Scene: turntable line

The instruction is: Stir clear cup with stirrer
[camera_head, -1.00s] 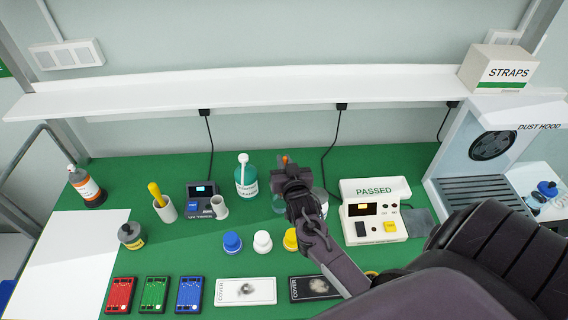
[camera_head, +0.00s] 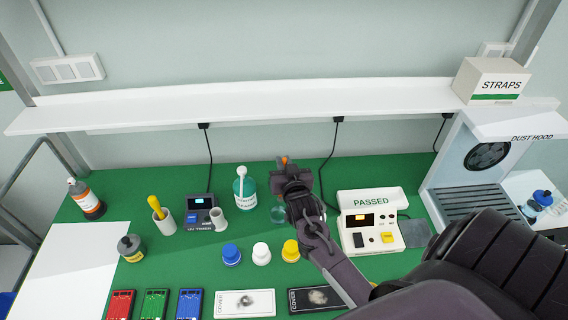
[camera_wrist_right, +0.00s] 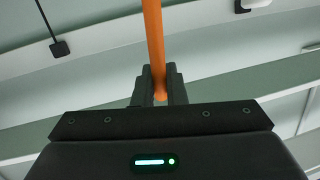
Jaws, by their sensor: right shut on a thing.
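My right gripper (camera_head: 286,176) is shut on an orange stirrer (camera_wrist_right: 153,40). In the right wrist view the stirrer runs up from between the fingers. In the head view only its orange top (camera_head: 284,160) shows above the gripper. A clear cup (camera_head: 277,214) stands on the green bench, mostly hidden behind my right gripper and wrist. I cannot tell whether the stirrer's lower end is inside the cup. My left gripper is in neither view.
A teal cleaner bottle (camera_head: 243,192) stands left of the cup, and the PASSED device (camera_head: 370,225) stands to the right. Blue (camera_head: 231,254), white (camera_head: 261,253) and yellow (camera_head: 290,250) capped pots stand in front. A white shelf (camera_head: 260,104) spans the back.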

